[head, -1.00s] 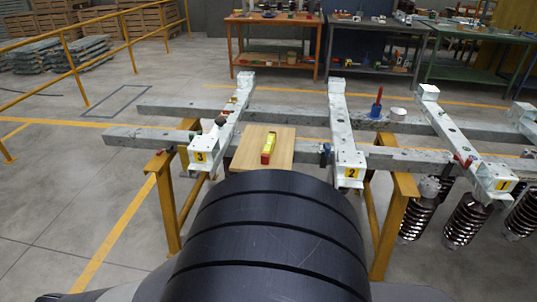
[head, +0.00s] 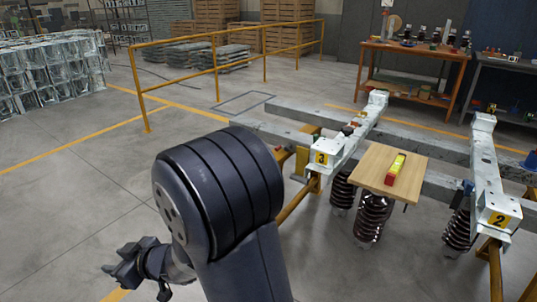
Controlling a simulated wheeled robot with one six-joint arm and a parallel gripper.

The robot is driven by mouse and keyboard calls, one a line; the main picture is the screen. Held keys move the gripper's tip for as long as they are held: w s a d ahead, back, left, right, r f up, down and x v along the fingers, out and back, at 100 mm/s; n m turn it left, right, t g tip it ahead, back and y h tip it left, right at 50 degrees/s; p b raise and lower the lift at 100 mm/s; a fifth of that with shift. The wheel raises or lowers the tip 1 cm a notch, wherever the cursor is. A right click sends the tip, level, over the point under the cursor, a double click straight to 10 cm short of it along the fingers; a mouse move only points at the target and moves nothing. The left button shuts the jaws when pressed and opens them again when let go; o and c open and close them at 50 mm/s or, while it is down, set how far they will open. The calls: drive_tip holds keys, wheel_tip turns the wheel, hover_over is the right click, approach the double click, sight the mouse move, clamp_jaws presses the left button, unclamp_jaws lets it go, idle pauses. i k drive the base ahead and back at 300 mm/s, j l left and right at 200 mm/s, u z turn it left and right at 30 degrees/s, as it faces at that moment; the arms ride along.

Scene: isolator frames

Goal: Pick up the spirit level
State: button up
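The spirit level (head: 397,168), a small yellow and red bar, lies on a square wooden board (head: 370,182) in the head view, right of centre. The board sits between the white crossbars marked 3 and 2. My gripper (head: 134,284) is at the lower left, over the floor, well to the left of the level and apart from it. Its dark fingers look spread, with nothing seen between them. The thick black arm link stands between the gripper and the board. It hides none of the level.
Crossbar 3 (head: 345,140) and crossbar 2 (head: 487,165) flank the board, with small items on crossbar 3. Dark ribbed insulators (head: 372,218) hang below. A yellow railing (head: 215,60) and an orange workbench (head: 415,65) stand behind.

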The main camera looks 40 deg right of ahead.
sight(392, 176)
drive_tip(key=z, duration=1.85)
drive_tip(key=i+z, duration=0.1)
drive_tip(key=z, duration=0.3)
drive_tip(key=j+z, duration=0.15)
drive_tip(key=z, duration=0.3)
drive_tip(key=i+j+z, duration=0.1)
drive_tip(key=z, duration=0.3)
drive_tip(key=j+z, duration=0.1)
drive_tip(key=z, duration=0.35)
drive_tip(key=i+j, duration=0.1)
drive_tip(key=j, duration=0.9)
drive_tip(key=i+j+z, duration=0.1)
drive_tip(key=j, duration=0.4)
